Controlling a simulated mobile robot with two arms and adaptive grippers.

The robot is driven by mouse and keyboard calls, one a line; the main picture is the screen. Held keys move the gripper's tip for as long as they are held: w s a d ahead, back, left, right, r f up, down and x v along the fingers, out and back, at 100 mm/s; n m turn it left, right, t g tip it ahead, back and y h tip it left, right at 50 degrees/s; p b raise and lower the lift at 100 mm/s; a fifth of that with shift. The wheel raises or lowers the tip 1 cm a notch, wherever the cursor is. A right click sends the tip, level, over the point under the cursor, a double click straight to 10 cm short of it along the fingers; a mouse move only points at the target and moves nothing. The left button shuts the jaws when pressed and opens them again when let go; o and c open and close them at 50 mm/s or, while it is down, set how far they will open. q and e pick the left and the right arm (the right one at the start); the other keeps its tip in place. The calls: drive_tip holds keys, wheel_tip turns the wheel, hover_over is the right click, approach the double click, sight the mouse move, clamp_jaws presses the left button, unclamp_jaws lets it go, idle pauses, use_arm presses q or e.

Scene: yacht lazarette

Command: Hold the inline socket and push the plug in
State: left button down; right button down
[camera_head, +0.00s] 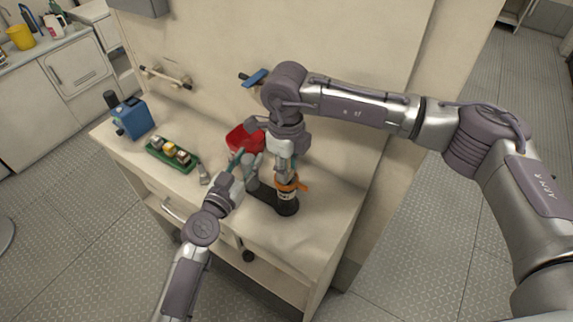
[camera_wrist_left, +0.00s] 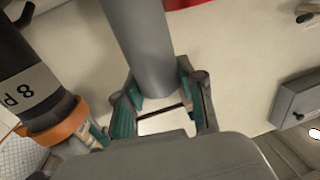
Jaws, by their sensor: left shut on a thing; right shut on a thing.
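My left gripper (camera_head: 240,166) is shut on a smooth grey cylinder (camera_head: 252,173). In the left wrist view the cylinder (camera_wrist_left: 141,45) passes between its teal pads (camera_wrist_left: 160,98). Beside it stands a black cylindrical connector (camera_head: 286,195) with an orange collar and a white label. In the left wrist view this connector (camera_wrist_left: 25,70) shows part of its label, "8 P", and does not touch the grey cylinder. My right gripper (camera_head: 286,168) reaches down from above and is shut at the orange-collared end. Its fingers hide part of that end. I cannot tell which part is plug or socket.
A dark base (camera_head: 264,194) lies under the held parts on the cream worktop (camera_head: 325,195). Left are a green tray (camera_head: 155,153) with several small parts and a blue device (camera_head: 132,116). The worktop's front right is clear.

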drive_tip(key=shift+f, duration=0.35)
drive_tip(key=shift+r, duration=0.1)
drive_tip(key=shift+r, duration=2.45)
